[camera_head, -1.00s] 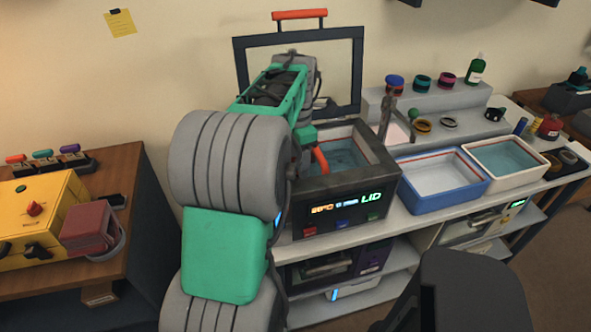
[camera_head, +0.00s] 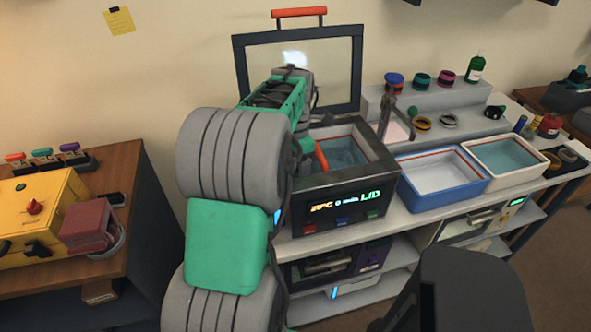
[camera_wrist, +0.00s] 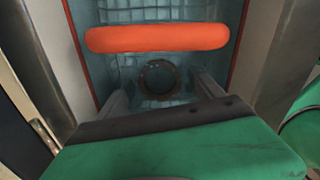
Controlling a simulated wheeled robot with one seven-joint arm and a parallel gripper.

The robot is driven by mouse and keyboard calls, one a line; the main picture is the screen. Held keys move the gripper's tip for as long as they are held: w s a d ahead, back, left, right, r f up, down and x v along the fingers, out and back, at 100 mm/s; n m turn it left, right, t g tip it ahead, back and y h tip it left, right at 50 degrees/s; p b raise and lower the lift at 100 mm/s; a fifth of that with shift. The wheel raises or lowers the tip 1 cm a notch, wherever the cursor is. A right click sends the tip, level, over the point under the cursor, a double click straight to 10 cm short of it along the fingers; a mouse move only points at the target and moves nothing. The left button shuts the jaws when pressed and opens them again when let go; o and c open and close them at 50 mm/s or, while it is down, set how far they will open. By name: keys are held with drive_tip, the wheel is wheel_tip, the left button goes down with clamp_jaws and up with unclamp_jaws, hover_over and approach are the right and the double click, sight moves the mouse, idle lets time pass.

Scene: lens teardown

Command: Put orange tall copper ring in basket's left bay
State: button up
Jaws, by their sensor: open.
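The basket shows as a wire mesh in the wrist view (camera_wrist: 130,14), with a thick orange handle (camera_wrist: 157,38) across it. In the head view the same handle (camera_head: 321,157) stands in the open bath. A dark brownish ring (camera_wrist: 159,78) lies low inside, beyond the handle's lower edge; its colour is too dim to tell whether it is the orange tall copper ring. My gripper (camera_wrist: 161,88) is open, with its two fingers on either side of the ring and apart from it in the picture. In the head view my arm hides the gripper. I cannot make out the bay divider.
The bath (camera_head: 345,200) has a raised framed lid (camera_head: 238,70) behind my arm. A blue tub (camera_head: 432,205) and a cream tub (camera_head: 508,183) stand right of it. Several rings sit on a grey step (camera_head: 435,108). A yellow machine (camera_head: 45,205) stands left.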

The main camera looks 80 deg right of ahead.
drive_tip(key=shift+r, duration=0.1)
wheel_tip(320, 180, up, 11)
drive_tip(key=w+a+m, duration=0.1)
drive_tip(key=w+a, duration=0.6)
drive_tip(key=w, duration=0.3)
drive_tip(key=w+a+m, duration=0.1)
drive_tip(key=w+a, duration=0.5)
drive_tip(key=w, duration=0.3)
drive_tip(key=w+a+f+m+t, duration=0.1)
drive_tip(key=w+a+f, duration=0.15)
drive_tip(key=a, duration=0.55)
drive_tip(key=w+a+f+m, duration=0.1)
drive_tip(key=w+a+m, duration=0.15)
drive_tip(key=a, duration=0.45)
drive_tip(key=w+a+f+t, duration=0.1)
drive_tip(key=w+a+f, duration=0.15)
drive_tip(key=a, duration=0.55)
drive_tip(key=s+a+f+m, duration=0.1)
drive_tip(key=a, duration=0.5)
drive_tip(key=s+a+f+m+t, duration=0.1)
drive_tip(key=a+f+m, duration=0.1)
drive_tip(key=a, duration=0.3)
drive_tip(key=shift+s+a+f, duration=0.2)
drive_tip(key=shift+s+a, duration=0.1)
drive_tip(key=shift+a, duration=0.05)
drive_tip(key=shift+c, duration=0.4)
